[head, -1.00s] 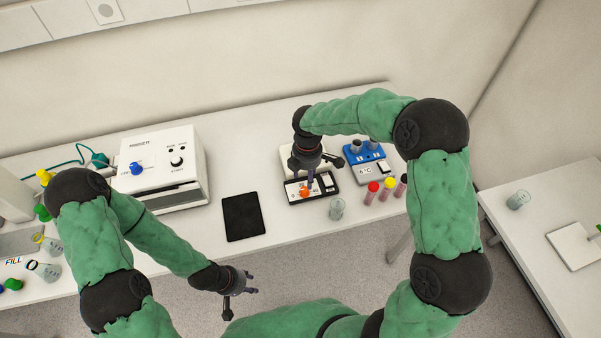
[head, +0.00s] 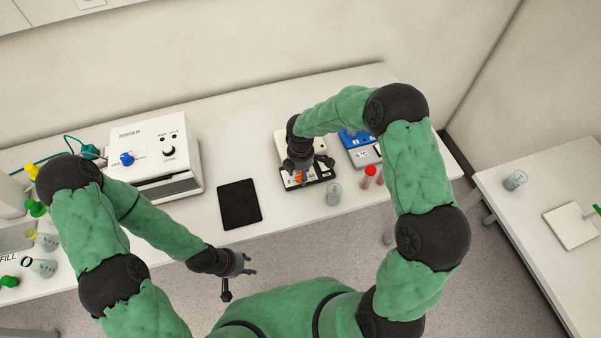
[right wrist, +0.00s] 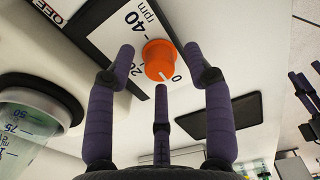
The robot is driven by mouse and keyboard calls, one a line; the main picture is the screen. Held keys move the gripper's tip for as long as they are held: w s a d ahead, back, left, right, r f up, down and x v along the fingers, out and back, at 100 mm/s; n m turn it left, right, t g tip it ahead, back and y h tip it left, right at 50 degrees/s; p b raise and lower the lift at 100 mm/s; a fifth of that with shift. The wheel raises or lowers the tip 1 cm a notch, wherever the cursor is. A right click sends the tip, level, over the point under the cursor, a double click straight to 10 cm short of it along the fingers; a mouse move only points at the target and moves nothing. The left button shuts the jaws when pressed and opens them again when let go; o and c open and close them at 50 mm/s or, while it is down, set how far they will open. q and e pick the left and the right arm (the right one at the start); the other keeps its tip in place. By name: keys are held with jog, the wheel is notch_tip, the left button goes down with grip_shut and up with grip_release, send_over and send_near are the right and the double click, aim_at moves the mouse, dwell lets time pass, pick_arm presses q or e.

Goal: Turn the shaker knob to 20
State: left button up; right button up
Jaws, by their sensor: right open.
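The orange shaker knob (right wrist: 159,58) sits on a white dial panel (right wrist: 108,38) marked 0, 20, 40 and rpm. Its white pointer line faces the 0 mark. In the head view the knob (head: 298,177) is partly hidden by my right gripper (head: 301,168), which is at the front of the white shaker (head: 286,142). In the right wrist view its purple fingers are open and spread around the knob, with visible gaps; I see no clear contact. My left gripper (head: 246,264) is open and empty in front of the table.
A beaker (head: 334,193) stands just right of the shaker. Red-capped tubes (head: 369,176) and a blue device (head: 360,145) are further right. A black pad (head: 239,204) lies to the left, then a white machine with a blue knob (head: 127,159).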

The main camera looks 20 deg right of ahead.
jog(key=shift+f, duration=0.2)
grip_shut()
